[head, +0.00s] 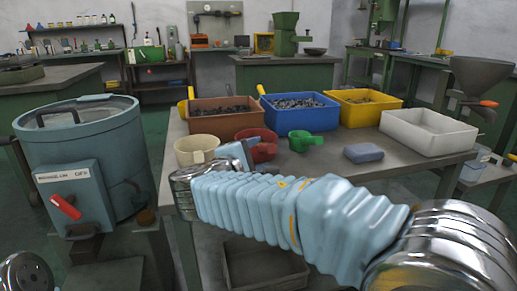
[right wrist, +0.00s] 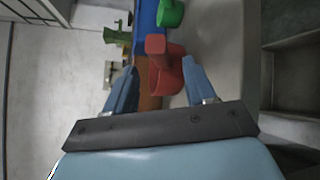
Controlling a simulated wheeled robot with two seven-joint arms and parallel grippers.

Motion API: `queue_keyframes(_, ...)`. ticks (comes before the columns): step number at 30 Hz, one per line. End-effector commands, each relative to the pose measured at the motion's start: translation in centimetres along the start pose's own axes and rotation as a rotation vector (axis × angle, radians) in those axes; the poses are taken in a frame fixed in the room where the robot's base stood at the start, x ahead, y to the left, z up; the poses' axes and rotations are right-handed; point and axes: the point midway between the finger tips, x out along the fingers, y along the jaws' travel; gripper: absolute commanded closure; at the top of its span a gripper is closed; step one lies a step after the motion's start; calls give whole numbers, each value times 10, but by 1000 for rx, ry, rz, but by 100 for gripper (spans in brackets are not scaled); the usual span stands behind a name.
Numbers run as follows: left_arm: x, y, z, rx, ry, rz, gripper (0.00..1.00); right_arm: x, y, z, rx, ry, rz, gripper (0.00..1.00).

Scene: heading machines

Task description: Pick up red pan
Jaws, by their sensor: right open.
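The red pan (head: 264,149) sits on the table near its front edge, partly hidden behind my right gripper (head: 240,152). In the right wrist view, the red pan (right wrist: 167,75) appears between the two blue fingers of my open right gripper (right wrist: 159,64), nearer the right finger. I cannot tell how far the fingers reach along the pan or whether they touch it. My left gripper is not in view.
A cream pan (head: 196,149) stands left of the red one, a green pan (head: 304,140) right of it. Behind are brown (head: 222,124), blue (head: 300,118) and yellow (head: 362,112) bins. A blue-grey block (head: 363,153) and white bin (head: 428,133) are to the right.

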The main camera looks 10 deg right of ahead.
Motion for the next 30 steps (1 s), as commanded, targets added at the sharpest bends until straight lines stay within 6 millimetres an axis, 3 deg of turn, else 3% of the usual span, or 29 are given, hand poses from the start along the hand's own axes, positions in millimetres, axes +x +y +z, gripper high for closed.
queue_keyframes(8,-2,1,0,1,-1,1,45,29,0,-1,0,0,-1,45)
queue_keyframes(15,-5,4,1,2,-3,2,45,66,0,-2,0,-1,-1,45)
queue_keyframes(24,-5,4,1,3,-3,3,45,73,0,-2,1,2,0,45)
queue_keyframes(30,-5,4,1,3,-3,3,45,73,0,-2,1,2,0,74)
